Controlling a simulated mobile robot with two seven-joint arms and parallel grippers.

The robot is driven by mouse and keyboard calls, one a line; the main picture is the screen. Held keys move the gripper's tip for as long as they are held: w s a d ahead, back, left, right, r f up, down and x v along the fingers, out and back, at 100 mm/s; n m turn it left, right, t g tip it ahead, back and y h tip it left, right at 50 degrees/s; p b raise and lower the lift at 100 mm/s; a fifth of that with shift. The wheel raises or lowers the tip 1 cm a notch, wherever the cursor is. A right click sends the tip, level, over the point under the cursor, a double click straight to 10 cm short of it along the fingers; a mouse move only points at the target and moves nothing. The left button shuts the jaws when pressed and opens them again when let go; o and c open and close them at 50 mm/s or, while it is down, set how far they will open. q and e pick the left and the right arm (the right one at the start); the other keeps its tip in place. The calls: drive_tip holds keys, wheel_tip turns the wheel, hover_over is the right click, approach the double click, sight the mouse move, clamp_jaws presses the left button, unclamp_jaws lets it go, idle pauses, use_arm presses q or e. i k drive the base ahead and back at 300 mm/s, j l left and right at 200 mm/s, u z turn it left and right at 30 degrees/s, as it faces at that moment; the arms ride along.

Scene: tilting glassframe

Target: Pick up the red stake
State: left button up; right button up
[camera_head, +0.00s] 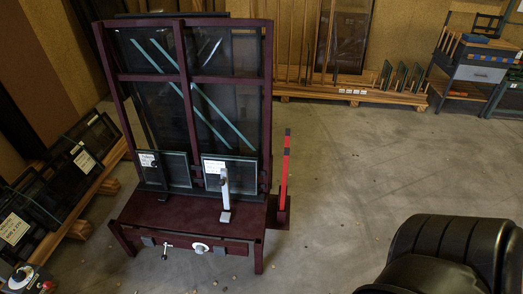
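The red stake (285,165) stands upright at the right side of a dark maroon frame (269,90). It is a thin red bar with dark bands near its top and middle, and its foot is at a dark base plate (279,218) by the frame's table. I cannot tell how it is held there. Neither of my grippers can be made out in the head view, and nothing is seen touching the stake.
The frame holds glass panes above a maroon table (180,215). A black, seat-like form (450,250) fills the lower right. Glass panes lean on a wooden rack (75,205) at left. A workbench (480,72) stands at back right. Grey floor right of the stake is clear.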

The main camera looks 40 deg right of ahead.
sight(287, 149)
drive_tip(key=l+u, duration=0.45)
drive_tip(key=l, duration=0.45)
drive_tip(key=l+u, duration=0.1)
drive_tip(key=l, duration=0.55)
drive_tip(key=k+l, duration=0.15)
drive_tip(key=l, duration=0.45)
drive_tip(key=l+u, duration=0.15)
drive_tip(key=l, duration=1.4)
drive_tip(key=i+l, duration=0.25)
